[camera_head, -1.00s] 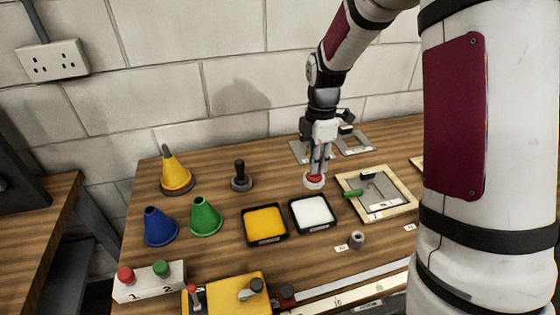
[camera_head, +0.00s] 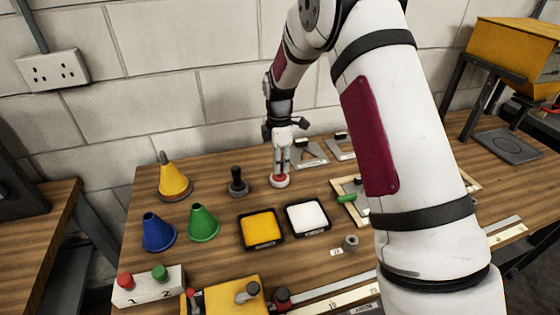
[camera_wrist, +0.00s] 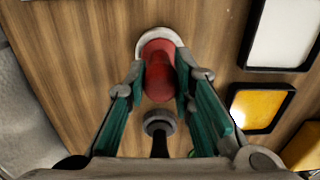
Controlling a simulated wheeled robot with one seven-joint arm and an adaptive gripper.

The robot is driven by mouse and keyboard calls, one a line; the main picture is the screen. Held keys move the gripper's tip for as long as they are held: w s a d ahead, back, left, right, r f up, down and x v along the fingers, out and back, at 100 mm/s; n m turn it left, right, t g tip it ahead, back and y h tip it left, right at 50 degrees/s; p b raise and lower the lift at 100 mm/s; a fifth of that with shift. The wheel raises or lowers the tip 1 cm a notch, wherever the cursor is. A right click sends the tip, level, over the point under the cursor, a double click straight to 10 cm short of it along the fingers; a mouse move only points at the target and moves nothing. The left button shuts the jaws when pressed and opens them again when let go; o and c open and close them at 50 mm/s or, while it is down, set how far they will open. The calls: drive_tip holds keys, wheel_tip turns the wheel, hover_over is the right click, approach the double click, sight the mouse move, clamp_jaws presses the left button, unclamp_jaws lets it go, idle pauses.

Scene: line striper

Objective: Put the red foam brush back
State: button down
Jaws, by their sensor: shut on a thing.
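My gripper (camera_head: 281,168) is shut on the red foam brush (camera_head: 280,178), a red handle above a pale round base. In the head view it is upright, behind the trays and right of a black-handled brush (camera_head: 237,182). The red brush (camera_wrist: 159,70) shows between the green-padded fingers in the wrist view, with its pale rim (camera_wrist: 150,38) beyond. I cannot tell whether its base touches the table. The black-handled brush (camera_wrist: 159,123) also shows in the wrist view, close by.
A yellow paint tray (camera_head: 262,244) and a white paint tray (camera_head: 308,232) stand in front. Yellow (camera_head: 174,178), blue (camera_head: 158,230) and green (camera_head: 203,221) cones stand at the left. Metal stencil plates (camera_head: 308,155) lie to the right. Wood between the brushes is bare.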

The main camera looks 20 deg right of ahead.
drive_tip(key=shift+f, duration=0.2)
drive_tip(key=c, duration=1.4)
unclamp_jaws()
drive_tip(key=shift+o, duration=0.2)
drive_tip(key=shift+r, duration=0.15)
drive_tip(key=s+r+m+t+b, duration=0.1)
drive_tip(key=s+r+m, duration=0.15)
drive_tip(key=r, duration=0.75)
drive_tip(key=s+r+m+b, duration=0.1)
drive_tip(key=s+r, duration=0.3)
drive_tip(key=r, duration=0.6)
drive_tip(key=s+r+m+t, duration=0.1)
drive_tip(key=s+r+m, duration=0.25)
drive_tip(key=s, duration=0.55)
drive_tip(key=s+r+m+t, duration=0.25)
drive_tip(key=s+m, duration=0.25)
drive_tip(key=s, duration=0.4)
drive_tip(key=s+f+m, duration=0.2)
drive_tip(key=s+m, duration=0.4)
drive_tip(key=s, duration=0.3)
drive_tip(key=shift+s+t, duration=0.3)
drive_tip(key=shift+t, duration=0.05)
drive_tip(key=shift+d, duration=0.1)
